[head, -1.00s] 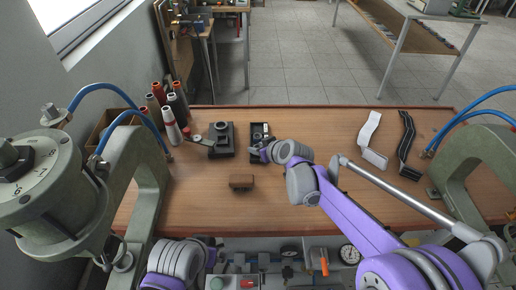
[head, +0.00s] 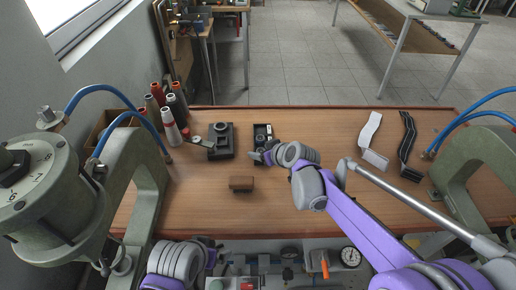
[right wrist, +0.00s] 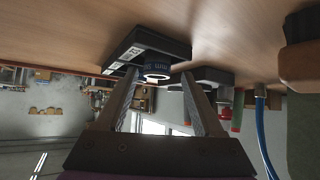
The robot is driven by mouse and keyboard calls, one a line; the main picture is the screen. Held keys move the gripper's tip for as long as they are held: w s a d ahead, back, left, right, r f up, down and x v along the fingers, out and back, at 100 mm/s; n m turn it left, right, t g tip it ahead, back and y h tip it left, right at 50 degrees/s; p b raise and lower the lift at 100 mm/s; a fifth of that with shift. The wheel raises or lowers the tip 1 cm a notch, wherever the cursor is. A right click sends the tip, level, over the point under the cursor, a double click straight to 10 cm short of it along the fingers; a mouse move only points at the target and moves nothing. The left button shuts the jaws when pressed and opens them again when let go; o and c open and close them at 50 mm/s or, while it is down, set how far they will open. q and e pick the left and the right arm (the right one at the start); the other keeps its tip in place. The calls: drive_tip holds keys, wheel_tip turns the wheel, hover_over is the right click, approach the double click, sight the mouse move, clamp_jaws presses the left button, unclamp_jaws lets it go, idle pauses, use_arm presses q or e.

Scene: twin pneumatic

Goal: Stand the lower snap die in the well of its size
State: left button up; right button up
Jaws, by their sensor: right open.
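A small black tray (head: 262,131) sits at the back middle of the table. A blue-banded die (right wrist: 157,70) with "mm" lettering stands at this tray, which also shows in the right wrist view (right wrist: 150,45). The wrist picture is upside down. I cannot tell how deep the die sits or which well it is in. My right gripper (head: 260,156) is at the tray's near side. In the right wrist view its fingers (right wrist: 161,100) are spread, with nothing held between them; the die shows beyond the gap. My left arm shows at the bottom left; its fingertips cannot be made out.
A black block with a round ring on top (head: 220,140) stands left of the tray. Several thread spools (head: 172,125) stand at the back left. A white strip (head: 371,135) and a black strip (head: 410,150) lie right. Green presses flank the table.

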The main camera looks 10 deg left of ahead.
drive_tip(key=v, duration=1)
drive_tip(key=shift+s, duration=0.15)
drive_tip(key=s+d+f+m+h, duration=0.1)
drive_tip(key=s+d, duration=0.3)
drive_tip(key=s, duration=0.1)
drive_tip(key=s+d+f+m+h, duration=0.1)
drive_tip(key=s+d+m, duration=0.1)
drive_tip(key=s+d, duration=0.2)
drive_tip(key=s+d+f+m+g+h, duration=0.1)
drive_tip(key=s+d, duration=0.4)
drive_tip(key=shift+s+d+f+h, duration=0.25)
drive_tip(key=shift+s+d+h, duration=0.05)
drive_tip(key=shift+d, duration=0.05)
drive_tip(key=s+d+f+m+g+h, duration=0.1)
drive_tip(key=s+d+f+m+h, duration=0.2)
drive_tip(key=s+d+f, duration=0.3)
drive_tip(key=s+d+m, duration=0.1)
drive_tip(key=s+d, duration=0.2)
drive_tip(key=s, duration=0.3)
drive_tip(key=shift+m, duration=0.3)
